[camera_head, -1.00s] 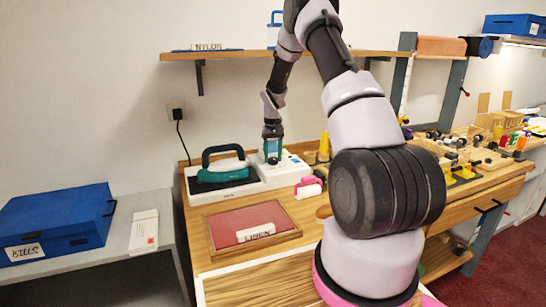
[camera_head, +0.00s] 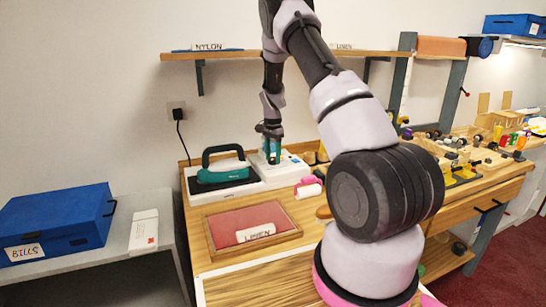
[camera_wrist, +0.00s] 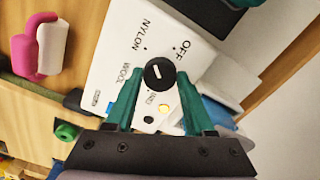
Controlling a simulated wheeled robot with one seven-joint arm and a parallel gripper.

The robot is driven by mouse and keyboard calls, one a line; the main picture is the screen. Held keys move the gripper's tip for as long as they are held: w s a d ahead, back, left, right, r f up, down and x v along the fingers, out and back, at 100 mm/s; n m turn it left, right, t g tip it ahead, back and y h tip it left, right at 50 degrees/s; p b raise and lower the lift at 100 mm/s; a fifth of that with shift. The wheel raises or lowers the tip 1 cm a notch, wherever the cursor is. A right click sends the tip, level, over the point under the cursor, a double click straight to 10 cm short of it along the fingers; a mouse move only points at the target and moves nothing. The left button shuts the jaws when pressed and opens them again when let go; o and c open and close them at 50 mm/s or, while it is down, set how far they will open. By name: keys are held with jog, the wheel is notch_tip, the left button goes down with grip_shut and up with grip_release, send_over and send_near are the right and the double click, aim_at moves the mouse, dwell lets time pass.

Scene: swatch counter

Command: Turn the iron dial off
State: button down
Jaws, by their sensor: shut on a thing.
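The iron dial (camera_wrist: 159,74) is a round black knob with a short white mark on a white panel (camera_wrist: 112,60). The panel is printed OFF, NYLON and WOOL, with another label partly hidden. The white mark slants toward the upper left, near the NYLON side; its exact setting is hard to tell. An orange light (camera_wrist: 165,108) glows beside the dial. My gripper (camera_wrist: 158,76) has its teal fingers on either side of the dial, shut on it. In the head view, my gripper (camera_head: 272,158) points down at the white iron station (camera_head: 290,171).
The teal iron (camera_head: 222,172) rests on the left of the station. A pink-and-white roller (camera_head: 308,188) lies in front. A red framed pad (camera_head: 228,222) holds a LINEN label (camera_head: 256,233). A shelf (camera_head: 225,55) runs above. A blue box (camera_head: 58,220) stands left.

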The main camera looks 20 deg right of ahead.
aim_at(273, 158)
jog(key=m, duration=0.4)
jog(key=shift+m, duration=2.6)
jog(key=shift+f, duration=0.1)
jog(key=shift+c, duration=1.4)
grip_release()
notch_tip(273, 158, up, 11)
